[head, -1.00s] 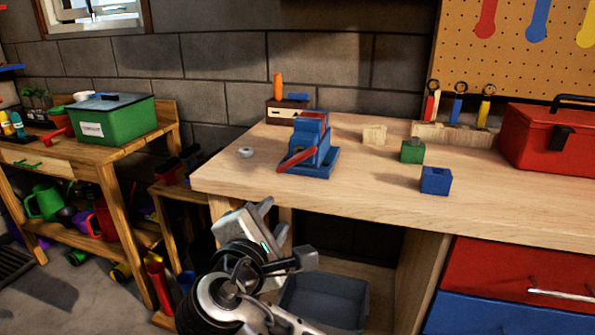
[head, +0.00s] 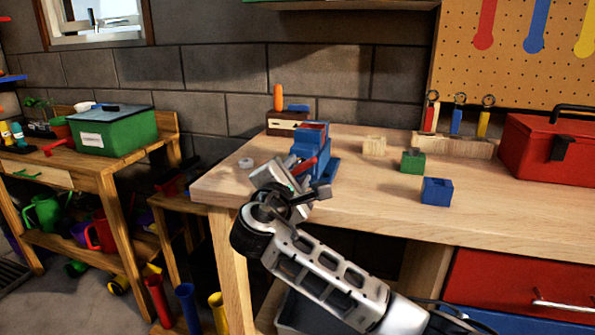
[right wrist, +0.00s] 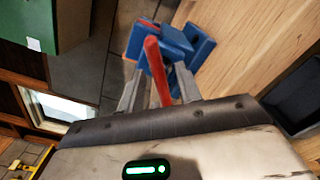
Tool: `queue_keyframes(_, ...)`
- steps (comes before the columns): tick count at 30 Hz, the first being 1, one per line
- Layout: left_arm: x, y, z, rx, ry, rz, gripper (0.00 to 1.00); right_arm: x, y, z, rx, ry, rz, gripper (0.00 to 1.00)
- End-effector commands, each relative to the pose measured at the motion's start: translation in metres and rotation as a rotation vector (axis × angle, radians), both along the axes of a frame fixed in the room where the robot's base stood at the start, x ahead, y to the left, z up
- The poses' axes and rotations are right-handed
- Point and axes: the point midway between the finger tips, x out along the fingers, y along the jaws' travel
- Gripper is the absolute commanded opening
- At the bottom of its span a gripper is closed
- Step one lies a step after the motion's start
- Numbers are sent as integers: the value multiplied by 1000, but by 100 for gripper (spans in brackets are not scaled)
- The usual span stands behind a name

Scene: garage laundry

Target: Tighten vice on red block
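The blue vice (head: 312,145) stands on the workbench near its left end. Its red handle (head: 308,167) is partly hidden behind my right gripper. A thin bit of red (head: 312,125) shows at the top of the vice; I cannot tell if it is the red block. My right gripper (head: 307,186) is at the near side of the vice. In the right wrist view, its fingers (right wrist: 158,90) are apart, with the red handle (right wrist: 153,55) between them and gaps on both sides. The blue vice (right wrist: 172,45) lies just beyond the fingertips. My left gripper is not in view.
On the workbench (head: 380,205) stand a wooden block (head: 374,146), a green block (head: 412,161), a blue block (head: 437,191) and a red toolbox (head: 545,148). The bench's front is clear.

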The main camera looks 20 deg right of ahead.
Motion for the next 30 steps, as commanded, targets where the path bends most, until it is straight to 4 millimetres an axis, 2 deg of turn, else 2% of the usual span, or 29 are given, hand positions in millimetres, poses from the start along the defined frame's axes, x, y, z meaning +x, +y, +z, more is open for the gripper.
queue_keyframes(4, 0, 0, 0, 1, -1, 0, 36, 9, -6, 0, -1, -1, 0, 35)
queue_keyframes(13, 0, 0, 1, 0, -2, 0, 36, 11, -8, 0, 1, -1, 0, 35)
queue_keyframes(14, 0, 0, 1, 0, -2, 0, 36, 11, -8, 0, 1, -1, 0, 32)
queue_keyframes(17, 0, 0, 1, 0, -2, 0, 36, 11, -7, 0, 1, -1, 0, 4)
queue_keyframes(18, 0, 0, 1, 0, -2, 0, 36, 11, -7, 0, 1, -1, 0, 0)
queue_keyframes(23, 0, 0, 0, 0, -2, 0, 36, 11, -7, -1, 30, -18, 0, 0)
queue_keyframes(30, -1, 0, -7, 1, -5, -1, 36, 10, -7, -4, 272, -179, 1, 0)
